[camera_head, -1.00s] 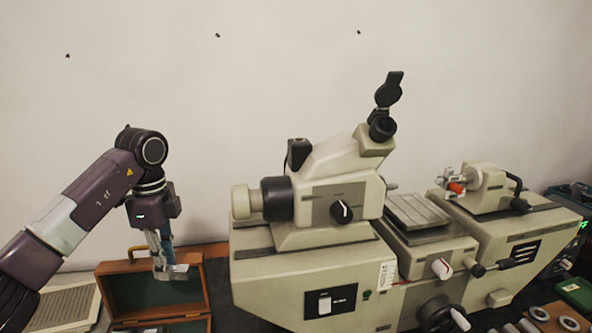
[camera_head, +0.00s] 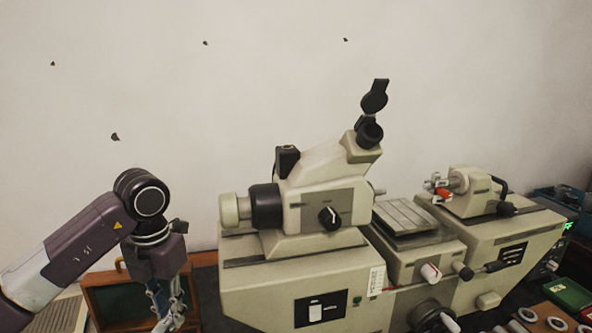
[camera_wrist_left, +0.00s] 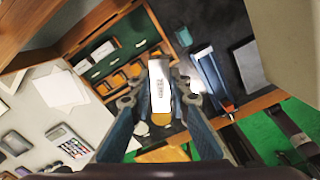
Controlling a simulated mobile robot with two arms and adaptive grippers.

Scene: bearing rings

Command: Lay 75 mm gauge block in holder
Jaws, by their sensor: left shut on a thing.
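My left gripper (camera_head: 170,318) is low in front of the open wooden case (camera_head: 103,274) in the head view. In the left wrist view the gripper (camera_wrist_left: 152,100) is shut on a bright metal gauge block (camera_wrist_left: 160,80), which has small print on its face. The case (camera_wrist_left: 60,48) shows below it there, with a green lining and several blocks in slots. A long blue and silver object (camera_wrist_left: 212,72) lies on the dark surface beside the case; I cannot tell whether it is the holder. My right gripper is not in view.
A large cream measuring machine (camera_head: 300,290) stands right of the left arm. Rings (camera_head: 557,323) lie at the lower right. In the wrist view, a calculator (camera_wrist_left: 68,140) and paper (camera_wrist_left: 60,88) lie left of the case, and a grey block (camera_wrist_left: 250,65) lies right.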

